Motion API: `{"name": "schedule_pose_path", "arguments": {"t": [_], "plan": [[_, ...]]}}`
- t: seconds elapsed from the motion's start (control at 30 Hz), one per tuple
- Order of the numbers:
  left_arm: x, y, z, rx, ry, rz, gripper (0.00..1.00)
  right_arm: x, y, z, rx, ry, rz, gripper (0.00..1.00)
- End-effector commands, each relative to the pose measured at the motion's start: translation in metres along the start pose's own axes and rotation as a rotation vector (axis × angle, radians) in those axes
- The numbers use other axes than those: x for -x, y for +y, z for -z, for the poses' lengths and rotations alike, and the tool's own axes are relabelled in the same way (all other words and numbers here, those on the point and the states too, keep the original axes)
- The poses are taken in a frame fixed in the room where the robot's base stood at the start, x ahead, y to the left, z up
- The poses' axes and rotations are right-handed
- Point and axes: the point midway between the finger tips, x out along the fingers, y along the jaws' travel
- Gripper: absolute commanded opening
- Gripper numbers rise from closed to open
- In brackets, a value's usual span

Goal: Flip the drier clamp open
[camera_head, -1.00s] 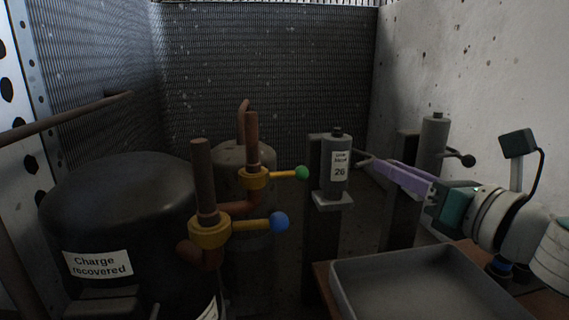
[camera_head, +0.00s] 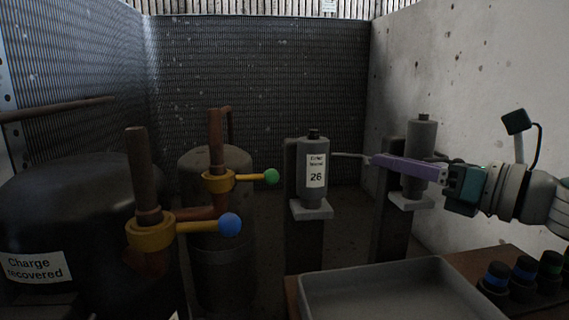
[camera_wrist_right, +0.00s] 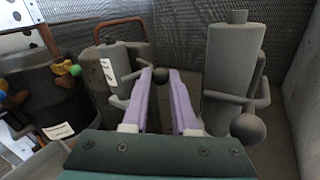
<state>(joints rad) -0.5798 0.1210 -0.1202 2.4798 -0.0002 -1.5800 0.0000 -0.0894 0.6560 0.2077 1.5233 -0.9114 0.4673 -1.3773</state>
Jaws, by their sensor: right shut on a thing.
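The drier (camera_head: 312,185) is a grey upright canister with a dark cap and a white label showing 26. It also shows at left in the right wrist view (camera_wrist_right: 118,82). Its clamp lever (camera_head: 348,155) is a thin grey rod reaching right from the canister. My right gripper (camera_head: 371,159), with long purple fingers, is shut on the lever's outer end. In the right wrist view the fingertips (camera_wrist_right: 161,72) stand a little apart around that end, which they partly hide. My left gripper is not in view.
A second grey canister (camera_head: 420,140) stands behind my right gripper; its lever ends in a dark ball (camera_wrist_right: 248,128). Green-ball (camera_head: 271,177) and blue-ball (camera_head: 230,224) valves stand left. A grey tray (camera_head: 340,277) lies in front. A concrete wall (camera_head: 450,80) bounds the right.

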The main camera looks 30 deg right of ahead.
Motion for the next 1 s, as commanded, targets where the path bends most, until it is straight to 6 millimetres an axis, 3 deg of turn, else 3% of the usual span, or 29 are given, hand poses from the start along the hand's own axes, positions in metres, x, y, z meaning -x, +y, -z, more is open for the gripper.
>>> {"name": "schedule_pose_path", "arguments": {"t": [0.47, 0.5, 0.7, 0.77, 1.0], "plan": [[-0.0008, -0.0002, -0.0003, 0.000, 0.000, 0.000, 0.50, -0.0004, -0.0029, -0.0002, 0.000, 0.000, 0.005, 0.00], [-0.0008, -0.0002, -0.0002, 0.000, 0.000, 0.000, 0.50, -0.0004, -0.0029, -0.0002, 0.000, 0.000, 0.005, 0.27], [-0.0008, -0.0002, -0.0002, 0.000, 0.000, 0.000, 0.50, -0.0005, -0.0023, -0.0001, 0.000, 0.000, 0.003, 0.50], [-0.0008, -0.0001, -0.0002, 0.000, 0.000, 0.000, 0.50, -0.0005, -0.0021, -0.0001, 0.000, 0.000, 0.002, 0.56], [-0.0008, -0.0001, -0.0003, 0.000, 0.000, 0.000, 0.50, -0.0006, -0.0019, -0.0001, -0.001, 0.000, 0.002, 0.56]]}}
